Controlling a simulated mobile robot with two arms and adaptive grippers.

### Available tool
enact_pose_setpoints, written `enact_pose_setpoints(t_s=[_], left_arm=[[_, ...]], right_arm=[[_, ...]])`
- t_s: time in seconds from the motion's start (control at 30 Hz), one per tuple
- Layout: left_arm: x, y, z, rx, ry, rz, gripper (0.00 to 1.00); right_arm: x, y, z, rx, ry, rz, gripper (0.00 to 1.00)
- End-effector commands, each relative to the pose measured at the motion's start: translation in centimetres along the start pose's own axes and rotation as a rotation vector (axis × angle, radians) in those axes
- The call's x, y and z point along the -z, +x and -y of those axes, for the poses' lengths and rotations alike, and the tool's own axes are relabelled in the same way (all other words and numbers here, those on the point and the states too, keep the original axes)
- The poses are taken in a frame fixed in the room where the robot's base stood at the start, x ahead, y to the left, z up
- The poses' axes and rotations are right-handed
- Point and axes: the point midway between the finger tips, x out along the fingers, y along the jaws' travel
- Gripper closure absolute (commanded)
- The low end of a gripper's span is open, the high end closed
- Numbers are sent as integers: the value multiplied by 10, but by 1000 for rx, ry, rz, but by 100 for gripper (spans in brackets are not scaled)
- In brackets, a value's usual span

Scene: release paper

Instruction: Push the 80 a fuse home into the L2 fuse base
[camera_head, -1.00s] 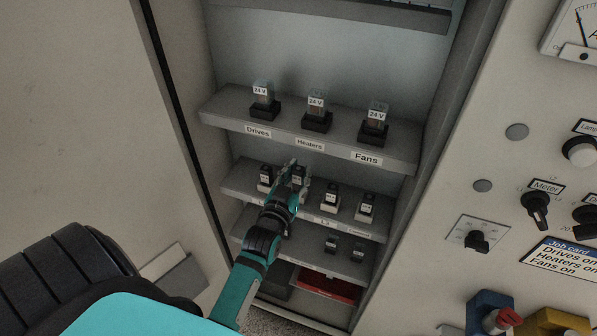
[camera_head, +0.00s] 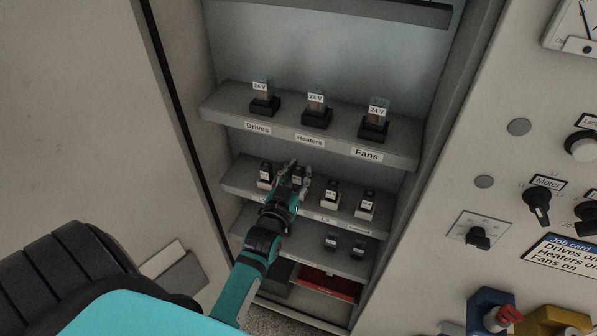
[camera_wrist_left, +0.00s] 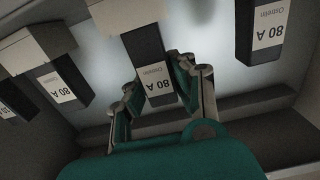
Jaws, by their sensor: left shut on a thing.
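My left gripper (camera_head: 294,182) is at the middle shelf, its fingers on either side of a black 80 A fuse (camera_head: 298,171). In the left wrist view the gripper (camera_wrist_left: 162,88) is shut on this fuse (camera_wrist_left: 157,82), whose white label reads 80 A. The fuse is in line with a pale base (camera_wrist_left: 122,14) and meets it at the top of the picture. I cannot tell how deep it sits. The shelf label under it is covered by my gripper. My right gripper is not in view.
Other fuses stand close on both sides, one at left (camera_head: 265,172) and others at right (camera_head: 331,191), (camera_head: 367,203). Above is a shelf (camera_head: 285,126) with three 24 V relays. Below are two small black parts (camera_head: 331,241) and a red bin (camera_head: 328,285).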

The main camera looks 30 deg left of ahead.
Motion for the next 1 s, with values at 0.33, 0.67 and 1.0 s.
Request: enact_pose_setpoints(t_s=[0.33,0.67,1.0], left_arm=[[-10,0,0,0,0,0,100],[-18,0,0,0,0,0,100],[-18,0,0,0,0,0,50]], right_arm=[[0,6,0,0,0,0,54],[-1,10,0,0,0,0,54],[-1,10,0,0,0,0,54]])
